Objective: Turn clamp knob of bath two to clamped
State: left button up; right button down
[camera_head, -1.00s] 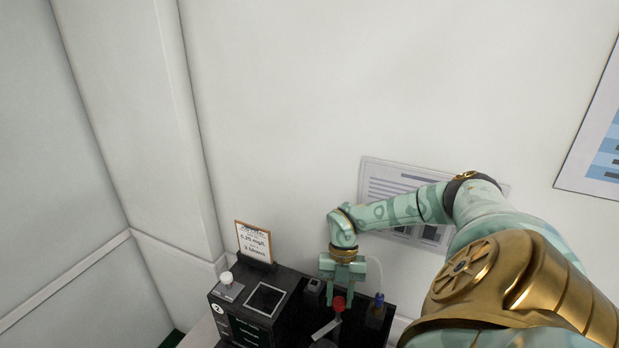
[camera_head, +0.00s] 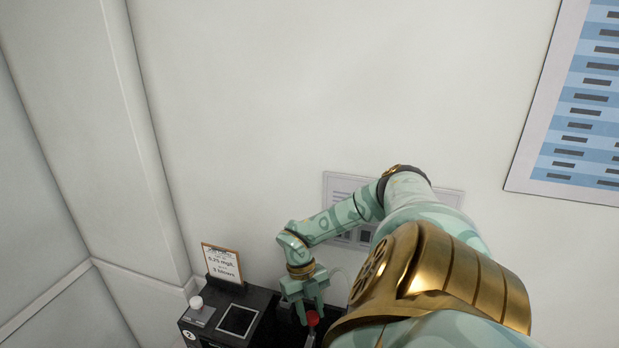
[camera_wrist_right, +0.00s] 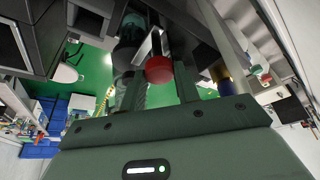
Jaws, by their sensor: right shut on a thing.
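A red ball-shaped knob (camera_head: 312,318) shows low in the head view, partly covered by my right gripper. In the right wrist view the red knob (camera_wrist_right: 159,70) sits at the end of a pale metal lever, between the two fingers. My right gripper (camera_head: 309,316) points down and is shut on this knob. Its fingers (camera_wrist_right: 158,92) stand on either side of it in the wrist view. The lever's far end and any clamp marking cannot be read. My left gripper is not in view.
A dark unit (camera_head: 262,309) marked 2, with a white knob (camera_head: 197,303) and a square panel, stands left of the gripper. A small sign (camera_head: 222,263) stands behind it. The wall carries a poster (camera_head: 585,110).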

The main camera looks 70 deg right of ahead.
jog(key=c, duration=1)
grip_release()
jog(key=b+v, duration=0.1)
jog(key=v, duration=1.1)
jog(key=shift+w+b, duration=0.1)
jog(key=shift+b, duration=0.2)
jog(key=shift+a+f, duration=0.15)
